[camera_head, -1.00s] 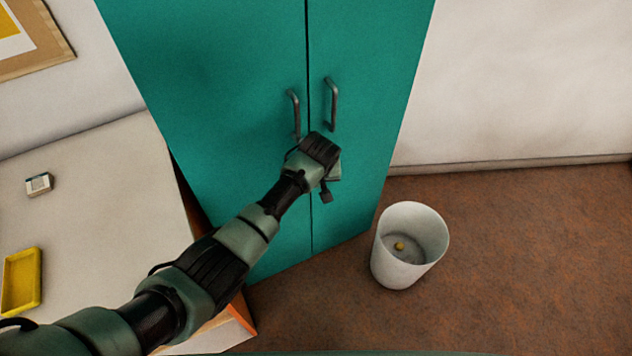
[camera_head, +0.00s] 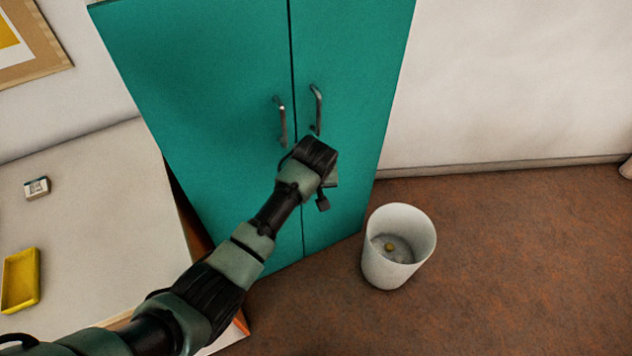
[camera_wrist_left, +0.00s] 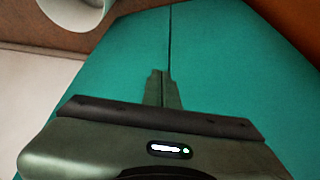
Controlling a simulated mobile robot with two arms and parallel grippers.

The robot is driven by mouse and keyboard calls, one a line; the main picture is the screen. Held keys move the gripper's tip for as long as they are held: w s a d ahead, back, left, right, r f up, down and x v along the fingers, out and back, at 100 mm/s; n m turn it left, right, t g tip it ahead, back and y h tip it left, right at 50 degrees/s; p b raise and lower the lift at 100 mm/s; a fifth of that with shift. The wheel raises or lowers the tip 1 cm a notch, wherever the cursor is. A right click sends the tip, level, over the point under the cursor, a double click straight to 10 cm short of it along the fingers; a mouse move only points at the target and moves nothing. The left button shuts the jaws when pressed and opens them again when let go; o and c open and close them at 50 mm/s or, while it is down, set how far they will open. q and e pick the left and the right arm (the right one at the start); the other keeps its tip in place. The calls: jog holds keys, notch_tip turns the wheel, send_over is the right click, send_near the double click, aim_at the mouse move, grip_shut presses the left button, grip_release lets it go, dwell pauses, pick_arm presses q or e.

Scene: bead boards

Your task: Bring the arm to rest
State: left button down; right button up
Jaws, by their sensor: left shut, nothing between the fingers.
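My left arm reaches in from the lower left in the head view. Its gripper (camera_head: 326,188) is in front of the teal cabinet (camera_head: 215,95), below the two door handles. In the left wrist view the fingers of the gripper (camera_wrist_left: 163,88) are together, with nothing between them, and the cabinet doors fill most of the picture behind them. I cannot tell how far the fingertips are from the doors. My right gripper is in neither view.
A white bin (camera_head: 398,262) with a small yellow object inside stands on the brown floor right of the cabinet. A pale table (camera_head: 95,215) on the left holds a yellow tray (camera_head: 20,281) and a small box (camera_head: 37,188). Open floor lies at the right.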

pick_arm(q)
jog(key=d+v, duration=0.1)
jog(key=v, duration=0.3)
jog(key=s+a+f+m+g, duration=0.1)
jog(key=s+a+f, duration=0.2)
jog(key=s+f, duration=0.5)
jog(key=s+a+f, duration=0.3)
jog(key=a+f, duration=0.1)
jog(key=f, duration=0.7)
jog(key=s+a+f+m+g, duration=0.1)
jog(key=s+a+f, duration=0.2)
jog(key=s+f, duration=0.5)
jog(key=s+a+f, duration=0.5)
jog(key=s, duration=0.5)
jog(key=s+a+f+g, duration=0.1)
jog(key=s+a+f, duration=0.3)
jog(key=s, duration=0.6)
jog(key=s+a+f+m, duration=0.1)
jog(key=s+a+f, duration=0.4)
jog(key=s, duration=0.6)
notch_tip(320, 180, down, 2)
jog(key=shift+a+f, duration=0.1)
jog(key=shift+a, duration=0.2)
